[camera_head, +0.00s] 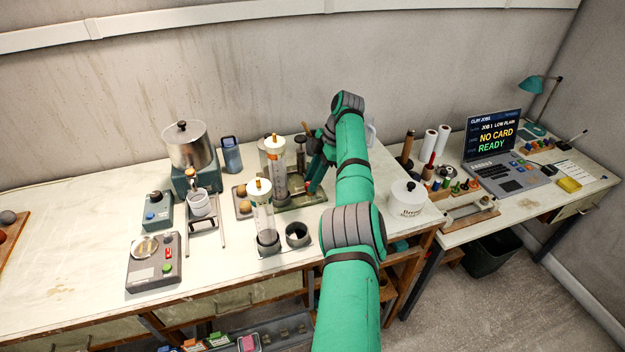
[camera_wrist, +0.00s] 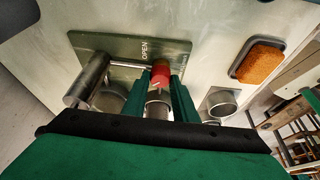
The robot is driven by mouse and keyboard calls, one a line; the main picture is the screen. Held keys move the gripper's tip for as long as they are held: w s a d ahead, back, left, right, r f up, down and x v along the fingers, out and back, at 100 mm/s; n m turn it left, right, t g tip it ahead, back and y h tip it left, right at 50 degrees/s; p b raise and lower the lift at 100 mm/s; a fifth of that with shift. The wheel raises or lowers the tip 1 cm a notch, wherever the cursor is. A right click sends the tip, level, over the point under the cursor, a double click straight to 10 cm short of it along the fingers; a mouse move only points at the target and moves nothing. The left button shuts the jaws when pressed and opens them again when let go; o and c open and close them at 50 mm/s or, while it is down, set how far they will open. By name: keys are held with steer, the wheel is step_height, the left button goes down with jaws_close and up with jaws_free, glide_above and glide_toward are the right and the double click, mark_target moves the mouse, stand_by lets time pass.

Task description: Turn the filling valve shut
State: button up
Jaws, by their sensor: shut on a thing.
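The filling valve's red handle (camera_wrist: 160,72) shows in the wrist view, between my fingers, with a metal stem or pipe below it. My gripper (camera_wrist: 162,82) is shut on this handle. A green plate (camera_wrist: 118,46) behind it carries the word OPEN, to the left of the handle; any other lettering is hard to read. In the head view my gripper (camera_head: 313,180) reaches down beside the clear filling cylinder (camera_head: 275,160), over the green base plate (camera_head: 305,200). My arm and fingers hide the handle there.
A second clear cylinder (camera_head: 262,215) and a dark cup (camera_head: 298,236) stand in front of the valve station. A metal pot (camera_head: 186,145) stands to the left. A white tub (camera_head: 405,200) sits right of my arm. An orange-brown block (camera_wrist: 260,62) lies in a tray close by.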

steer(key=shift+a+n, duration=0.1)
steer(key=shift+n, duration=0.3)
stand_by(0.4)
steer(key=o, duration=1)
